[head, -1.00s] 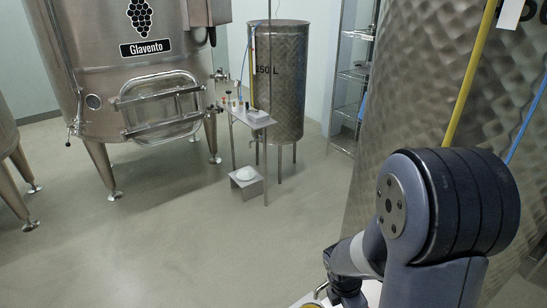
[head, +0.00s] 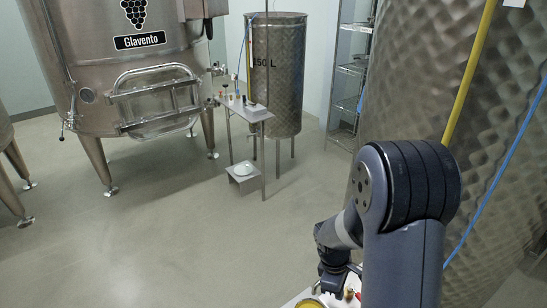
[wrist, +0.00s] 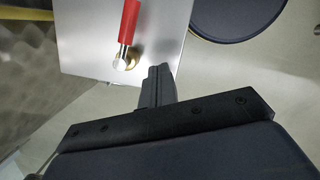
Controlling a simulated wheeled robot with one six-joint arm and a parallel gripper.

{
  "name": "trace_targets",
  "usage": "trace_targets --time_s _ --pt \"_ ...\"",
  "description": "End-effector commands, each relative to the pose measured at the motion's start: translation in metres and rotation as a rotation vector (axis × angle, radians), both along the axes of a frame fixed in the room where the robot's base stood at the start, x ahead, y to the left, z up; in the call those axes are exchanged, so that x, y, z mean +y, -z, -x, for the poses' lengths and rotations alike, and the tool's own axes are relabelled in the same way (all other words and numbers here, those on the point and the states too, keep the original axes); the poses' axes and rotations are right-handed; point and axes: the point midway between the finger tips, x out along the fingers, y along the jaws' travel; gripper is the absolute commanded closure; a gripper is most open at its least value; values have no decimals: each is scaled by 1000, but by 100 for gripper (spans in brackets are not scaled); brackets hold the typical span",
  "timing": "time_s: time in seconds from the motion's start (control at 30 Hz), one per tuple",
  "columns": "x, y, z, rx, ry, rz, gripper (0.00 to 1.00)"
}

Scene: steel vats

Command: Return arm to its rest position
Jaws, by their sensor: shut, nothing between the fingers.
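My gripper (wrist: 158,86) is shut and empty in the wrist view, its fingers pressed together. Its tips are beside a light grey panel that carries a red-handled part (wrist: 130,25) with a brass fitting at its lower end. I cannot tell whether the tips touch it. In the head view my arm is folded at the lower right, its wrist hanging low over a white surface (head: 300,300) at the bottom edge. The fingers are not clearly visible there.
A large textured steel tank (head: 430,90) stands close on the right, with a yellow tube and a blue hose. The Glavento vat (head: 150,75), a small stand (head: 245,110) and a 150 L tank (head: 280,80) are further off. Open floor (head: 170,240) lies left.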

Motion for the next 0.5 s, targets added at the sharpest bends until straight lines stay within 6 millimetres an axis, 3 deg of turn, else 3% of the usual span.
trace_targets --time_s 0.27,0.43,0.5 --pt "18 2 -12 12 281 -1 100" --pt "43 -5 -35 9 276 -3 100" --pt "45 -21 -38 6 277 -2 100"
